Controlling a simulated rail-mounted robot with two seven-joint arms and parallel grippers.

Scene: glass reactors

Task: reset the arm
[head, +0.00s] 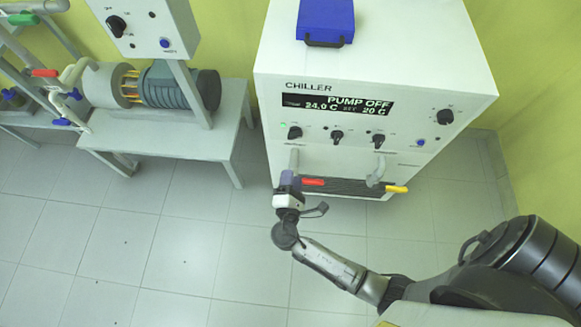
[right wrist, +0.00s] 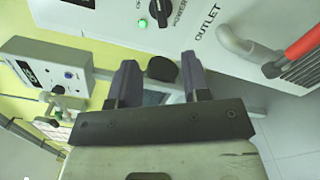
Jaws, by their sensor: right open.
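My right arm comes in from the right in the head view. Its gripper (head: 290,180) is in front of the chiller (head: 375,75), near the lower left of its front panel and beside a red handle (head: 313,182). In the right wrist view the two dark fingers (right wrist: 162,82) stand apart with nothing gripped. A dark rounded thing (right wrist: 163,68) shows between them; I cannot tell what it is. The chiller's outlet pipe (right wrist: 247,47) and red handle (right wrist: 303,42) are to the right of the fingers there. My left gripper is not in view.
The chiller display (head: 338,104) reads PUMP OFF. A blue case (head: 325,22) is on the chiller's top. A pump with a grey motor (head: 180,86) is on a low bench (head: 228,125) at left, under a control box (head: 143,27). A yellow handle (head: 396,189) is at the chiller's lower right. The tiled floor (head: 130,240) is clear.

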